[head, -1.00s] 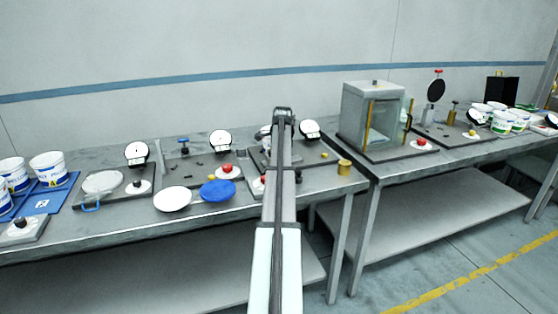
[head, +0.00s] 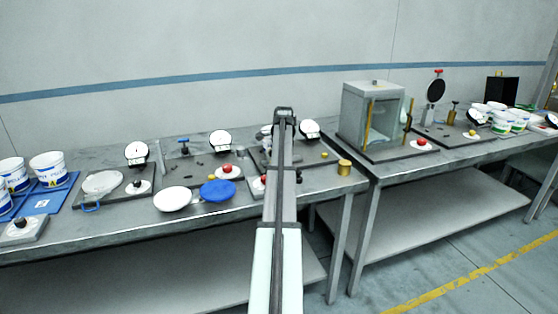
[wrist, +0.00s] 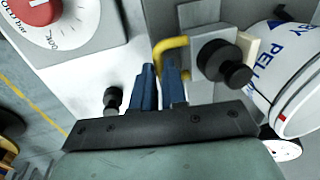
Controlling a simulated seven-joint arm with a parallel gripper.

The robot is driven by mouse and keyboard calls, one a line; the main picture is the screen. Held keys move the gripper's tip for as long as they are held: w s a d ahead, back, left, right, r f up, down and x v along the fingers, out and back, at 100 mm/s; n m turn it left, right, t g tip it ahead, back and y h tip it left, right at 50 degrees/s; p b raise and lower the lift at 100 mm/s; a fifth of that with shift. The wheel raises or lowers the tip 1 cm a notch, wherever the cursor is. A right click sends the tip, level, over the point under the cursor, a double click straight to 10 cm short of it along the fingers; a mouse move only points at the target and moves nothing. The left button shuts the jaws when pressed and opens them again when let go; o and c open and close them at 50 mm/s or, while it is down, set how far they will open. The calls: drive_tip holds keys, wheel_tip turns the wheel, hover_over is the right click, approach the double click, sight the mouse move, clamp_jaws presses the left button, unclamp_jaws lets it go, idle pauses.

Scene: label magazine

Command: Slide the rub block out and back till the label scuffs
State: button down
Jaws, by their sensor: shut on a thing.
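In the wrist view my gripper (wrist: 160,76) has its two blue fingers closed around a yellow bent handle (wrist: 172,46). The handle runs toward a black round knob (wrist: 222,62) and grey metal parts. A pale beige pad (wrist: 250,46), perhaps the face of the rub block, sits between the knob and a white tub (wrist: 284,84). The tub lies tilted in the picture with blue lettering on its label (wrist: 283,50); I cannot tell whether the pad touches it, and I see no clear scuff. In the head view my arm hides the gripper and most of this station.
A red knob on a white dial (wrist: 40,10) and a small black knob (wrist: 112,98) are near the gripper. In the head view a brass cylinder (head: 344,167) stands right of my arm; a blue disc (head: 217,191) and a white disc (head: 172,199) lie left.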

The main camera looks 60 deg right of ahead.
drive_tip(key=s+d, duration=0.5)
drive_tip(key=shift+s+d, duration=0.1)
drive_tip(key=shift+d, duration=0.1)
drive_tip(key=c, duration=1.2)
unclamp_jaws()
drive_tip(key=shift+o, duration=0.2)
drive_tip(key=shift+a, duration=0.1)
drive_tip(key=shift+r, duration=0.1)
wheel_tip(320, 180, up, 13)
drive_tip(key=s+a, duration=0.2)
drive_tip(key=shift+r, duration=0.2)
drive_tip(key=shift+w, duration=0.1)
